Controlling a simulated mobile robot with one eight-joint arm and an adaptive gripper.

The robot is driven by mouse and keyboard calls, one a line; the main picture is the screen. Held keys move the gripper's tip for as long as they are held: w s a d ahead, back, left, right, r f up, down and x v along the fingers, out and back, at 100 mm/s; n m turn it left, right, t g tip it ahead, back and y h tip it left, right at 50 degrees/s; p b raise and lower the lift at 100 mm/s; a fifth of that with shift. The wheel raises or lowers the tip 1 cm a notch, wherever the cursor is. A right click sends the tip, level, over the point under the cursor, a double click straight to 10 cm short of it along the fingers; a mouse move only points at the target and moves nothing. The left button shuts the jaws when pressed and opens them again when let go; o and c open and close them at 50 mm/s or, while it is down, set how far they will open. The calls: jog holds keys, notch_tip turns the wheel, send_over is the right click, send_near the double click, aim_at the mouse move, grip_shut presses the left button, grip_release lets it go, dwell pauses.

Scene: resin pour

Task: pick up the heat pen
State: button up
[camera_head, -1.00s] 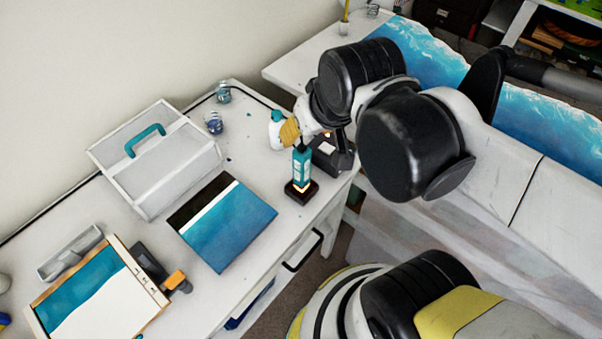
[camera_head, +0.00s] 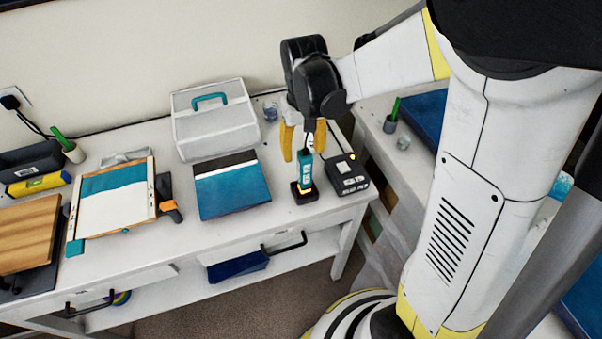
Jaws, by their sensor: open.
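The heat pen (camera_head: 305,172), a teal tool, stands upright in a small black stand (camera_head: 304,194) near the front right of the white table. My gripper (camera_head: 303,150) points down over it with yellow fingers apart. One finger shows to the left of the pen's upper part and the other to its right. I see no clear contact between the fingers and the pen. The pen's top is partly hidden by the gripper.
A black box (camera_head: 346,176) with a cable stands close to the right of the stand. A blue-and-white panel (camera_head: 232,190) lies to the left, with a lidded grey case (camera_head: 213,135) behind it. A small jar (camera_head: 270,111) stands behind my gripper.

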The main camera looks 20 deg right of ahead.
aim_at(305, 167)
notch_tip(305, 167, down, 6)
jog(key=shift+s+d+f+b, duration=0.15)
jog(key=shift+f+b, duration=0.05)
jog(key=shift+b, duration=0.65)
grip_shut()
